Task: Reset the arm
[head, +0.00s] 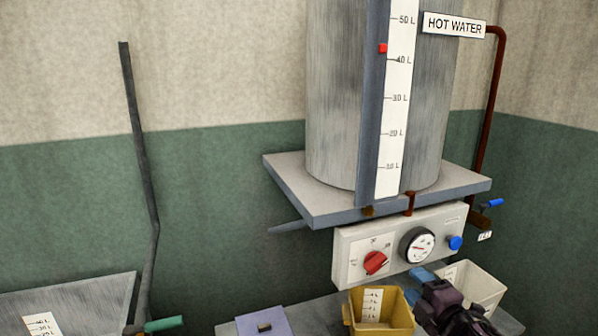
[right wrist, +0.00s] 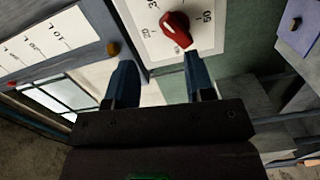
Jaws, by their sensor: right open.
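My right gripper (head: 416,285) is in the lower right of the head view, in front of the control panel (head: 345,259) and above the containers. Its two blue fingers are apart with nothing between them, as the right wrist view (right wrist: 160,80) also shows. The red dial knob (head: 375,262) on the panel shows beyond the fingertips in the right wrist view (right wrist: 176,29), apart from them as far as I can tell. My left gripper is not in view.
A steel tank (head: 335,100) with a litre scale (head: 394,110) stands on a grey shelf (head: 300,195) above the panel. A yellow container (head: 401,315) and a cream container (head: 483,288) flank my gripper below. A purple lidded box (head: 264,322) is left. A blue-handled tap (head: 490,204) is right.

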